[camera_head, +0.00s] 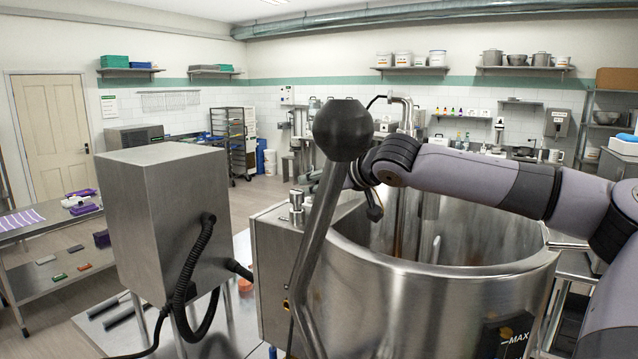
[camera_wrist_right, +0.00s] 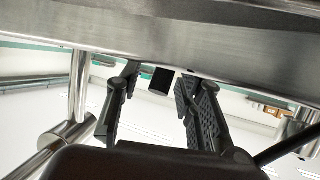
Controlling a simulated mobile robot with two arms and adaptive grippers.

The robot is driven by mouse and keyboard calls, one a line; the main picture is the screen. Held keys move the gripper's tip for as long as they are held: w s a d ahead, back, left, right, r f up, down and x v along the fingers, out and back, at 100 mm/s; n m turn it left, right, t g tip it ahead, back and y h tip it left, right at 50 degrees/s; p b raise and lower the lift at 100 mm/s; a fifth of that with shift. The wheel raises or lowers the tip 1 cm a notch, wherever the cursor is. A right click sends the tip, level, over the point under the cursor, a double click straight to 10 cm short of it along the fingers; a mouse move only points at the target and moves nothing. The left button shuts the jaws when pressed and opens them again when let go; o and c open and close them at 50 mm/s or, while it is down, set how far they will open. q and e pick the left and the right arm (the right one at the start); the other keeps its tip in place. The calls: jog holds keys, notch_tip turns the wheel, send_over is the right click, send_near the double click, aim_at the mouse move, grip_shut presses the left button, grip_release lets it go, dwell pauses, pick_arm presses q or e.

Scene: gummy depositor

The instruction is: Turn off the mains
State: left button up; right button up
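No part clearly recognisable as the mains switch shows in the head view. My right arm crosses the big steel kettle (camera_head: 440,285) from the right. My left gripper is not in view.
A steel lever with a black ball (camera_head: 342,130) rises in front of the kettle. A steel box (camera_head: 160,215) with a black coiled cable (camera_head: 185,275) stands at left. A steel control box (camera_head: 275,265) joins the kettle's side.

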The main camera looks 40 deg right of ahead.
grip_shut()
jog(key=shift+r, duration=0.1)
dwell(0.4)
jog(key=g, duration=0.1)
jog(key=w+g, duration=0.1)
jog(key=g, duration=0.1)
jog(key=w+n+g, duration=0.1)
jog(key=shift+a+r+g+h, duration=0.15)
jog(key=shift+a+g+h, duration=0.15)
jog(key=shift+a+h, duration=0.1)
jog(key=shift+w+a+f+n+g+h, duration=0.15)
jog(key=shift+w+g, duration=0.15)
jog(key=shift+g, duration=0.5)
jog(key=shift+w+f+n+g+h, duration=0.1)
jog(key=shift+w+n+g+h, duration=0.15)
jog(key=shift+g, duration=0.55)
jog(key=shift+w+a+f+n+g+h, duration=0.1)
jog(key=shift+w+g, duration=0.25)
jog(key=shift+g, duration=0.45)
jog(key=shift+r, duration=0.1)
jog(key=shift+o, duration=0.2)
grip_release()
jog(key=shift+d, duration=0.1)
